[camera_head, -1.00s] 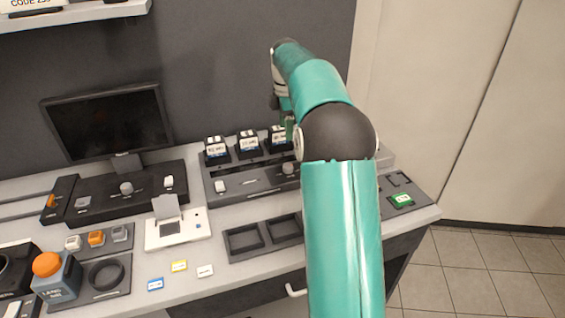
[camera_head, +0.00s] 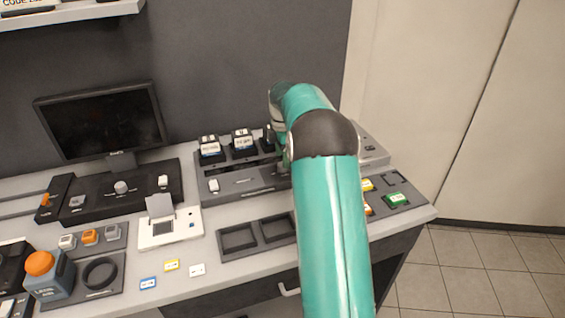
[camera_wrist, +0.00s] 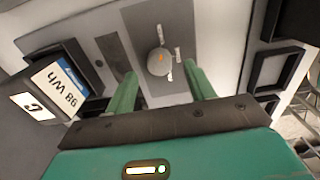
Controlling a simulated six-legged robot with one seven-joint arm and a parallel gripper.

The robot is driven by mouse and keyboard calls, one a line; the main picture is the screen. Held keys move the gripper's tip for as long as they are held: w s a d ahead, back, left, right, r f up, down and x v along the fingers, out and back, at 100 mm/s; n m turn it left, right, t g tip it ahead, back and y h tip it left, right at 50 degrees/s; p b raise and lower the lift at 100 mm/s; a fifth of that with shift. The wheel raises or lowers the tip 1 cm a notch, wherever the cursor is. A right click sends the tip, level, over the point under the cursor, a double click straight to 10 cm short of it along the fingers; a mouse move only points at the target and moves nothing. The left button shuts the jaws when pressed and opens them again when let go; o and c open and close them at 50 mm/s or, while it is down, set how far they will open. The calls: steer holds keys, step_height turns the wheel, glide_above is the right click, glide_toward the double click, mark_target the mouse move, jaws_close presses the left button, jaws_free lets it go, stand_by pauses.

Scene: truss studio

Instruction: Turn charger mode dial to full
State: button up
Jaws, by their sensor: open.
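The charger (camera_head: 245,183) is a long dark grey unit on the bench, with a white switch (camera_head: 213,185) at its left. In the wrist view, the mode dial (camera_wrist: 153,66) is a round grey knob with an orange mark, set on a dark panel (camera_wrist: 185,22) with small white labels that are too small to read. My gripper (camera_wrist: 162,84) is open, its two green fingers apart. The dial shows between and slightly beyond the fingertips; I see no contact. In the head view, my arm and gripper hide the dial.
Labelled battery blocks (camera_head: 242,141) stand at the charger's back; one (camera_wrist: 58,88) sits close to the left finger in the wrist view. Empty square trays (camera_head: 238,237) lie in front. A white device with a raised lid (camera_head: 170,230) stands to the left.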

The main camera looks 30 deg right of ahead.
steer(key=shift+f, duration=1.6)
steer(key=c, duration=1)
